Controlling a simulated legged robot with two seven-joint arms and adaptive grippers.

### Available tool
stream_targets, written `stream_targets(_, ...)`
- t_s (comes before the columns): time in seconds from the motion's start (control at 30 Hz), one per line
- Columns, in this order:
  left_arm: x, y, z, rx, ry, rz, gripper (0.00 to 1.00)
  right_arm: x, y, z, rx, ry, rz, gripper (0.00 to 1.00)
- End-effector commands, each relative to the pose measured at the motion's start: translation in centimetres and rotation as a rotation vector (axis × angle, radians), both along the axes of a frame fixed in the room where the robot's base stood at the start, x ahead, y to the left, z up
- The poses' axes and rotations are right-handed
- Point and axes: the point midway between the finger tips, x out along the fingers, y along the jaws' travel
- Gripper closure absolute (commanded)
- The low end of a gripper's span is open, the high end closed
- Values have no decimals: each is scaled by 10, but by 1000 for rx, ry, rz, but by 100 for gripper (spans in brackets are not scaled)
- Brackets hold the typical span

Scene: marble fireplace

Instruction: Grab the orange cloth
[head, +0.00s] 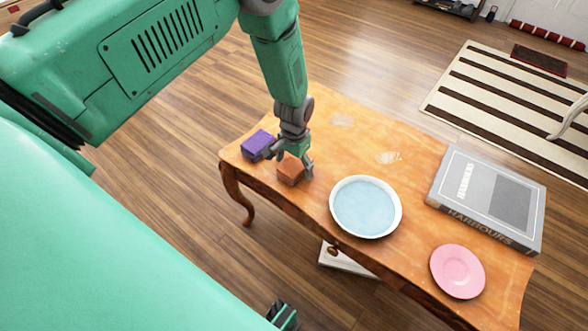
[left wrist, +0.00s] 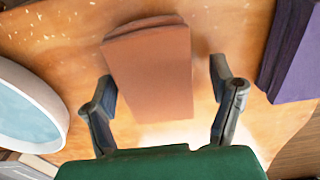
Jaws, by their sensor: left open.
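The orange cloth (head: 291,170) is a small folded block on the wooden table, near its left front edge. In the left wrist view the cloth (left wrist: 150,70) lies ahead of and partly between my fingers. My left gripper (head: 290,160) reaches down over the cloth, its fingers at either side of it. It also shows in the left wrist view (left wrist: 162,95) with its fingers spread wide and a gap on each side of the cloth.
A purple folded cloth (head: 258,145) lies close to the left of the orange one; it also shows in the left wrist view (left wrist: 296,50). A white-rimmed blue bowl (head: 366,207) stands to the right. A pink plate (head: 458,271) and a thick grey book (head: 489,200) are farther right on the table (head: 400,135).

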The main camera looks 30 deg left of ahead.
Motion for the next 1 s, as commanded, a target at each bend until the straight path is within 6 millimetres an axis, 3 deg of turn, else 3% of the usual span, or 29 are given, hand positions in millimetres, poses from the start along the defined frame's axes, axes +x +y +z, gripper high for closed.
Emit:
stream_targets(0.07, 0, -1, 1, 1, 0, -1, 22, 0, 0, 1, 0, 0, 0, 100)
stream_targets(0.2, 0, 0, 0, -1, 0, -1, 68, 0, 0, 1, -1, 0, -1, 100)
stream_targets(0.23, 0, 1, 0, -2, 0, -1, 74, 0, 0, 1, -1, 0, -1, 100)
stream_targets(0.6, 0, 2, 5, -2, 2, 0, 75, 0, 0, 3, 0, 0, -1, 100)
stream_targets(1.0, 0, 1, 81, -2, -1, 0, 75, 0, 0, 27, 0, 0, -1, 100)
